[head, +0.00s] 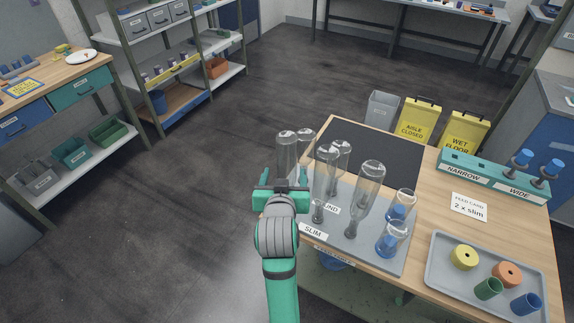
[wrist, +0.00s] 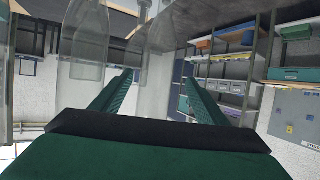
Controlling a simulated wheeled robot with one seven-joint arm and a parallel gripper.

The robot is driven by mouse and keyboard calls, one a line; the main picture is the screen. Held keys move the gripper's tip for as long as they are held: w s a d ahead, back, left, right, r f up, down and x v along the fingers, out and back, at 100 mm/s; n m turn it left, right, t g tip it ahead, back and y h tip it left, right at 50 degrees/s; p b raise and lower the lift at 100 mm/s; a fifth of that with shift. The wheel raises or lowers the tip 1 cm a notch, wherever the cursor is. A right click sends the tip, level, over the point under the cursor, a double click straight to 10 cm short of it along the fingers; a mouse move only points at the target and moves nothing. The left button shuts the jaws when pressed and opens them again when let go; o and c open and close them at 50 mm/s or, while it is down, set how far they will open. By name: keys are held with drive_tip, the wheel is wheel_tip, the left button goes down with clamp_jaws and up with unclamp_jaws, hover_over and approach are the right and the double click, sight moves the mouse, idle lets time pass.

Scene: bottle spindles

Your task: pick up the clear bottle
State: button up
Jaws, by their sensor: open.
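Several clear bottles stand upside down on and around a grey board (head: 385,262) at the table's left side. One clear bottle (head: 286,146) rises just beyond my gripper (head: 284,178), with another clear bottle (head: 306,138) beside it. Taller clear bottles (head: 371,178) stand to the right, and two short ones (head: 391,240) have blue inside. My gripper is open with its fingers apart. In the wrist view, a clear bottle (wrist: 158,42) shows above the gap between the fingertips (wrist: 158,80), and another (wrist: 84,42) to the left. My gripper hides the lower part of the nearest bottle.
The board carries SLIM and ROUND labels. A teal rack (head: 490,180) marked NARROW and WIDE holds blue pegs at the right. A grey tray (head: 445,290) with coloured rings and cups sits in front. A dark mat (head: 385,148) lies clear at the back. Shelves (head: 165,60) stand left.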

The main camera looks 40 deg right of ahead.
sight(287, 144)
drive_tip(key=shift+d+x, duration=0.25)
drive_tip(key=shift+x, duration=2.35)
drive_tip(key=shift+s+r, duration=0.15)
drive_tip(key=shift+r, duration=0.1)
drive_tip(key=c, duration=1.5)
drive_tip(key=shift+r, duration=5)
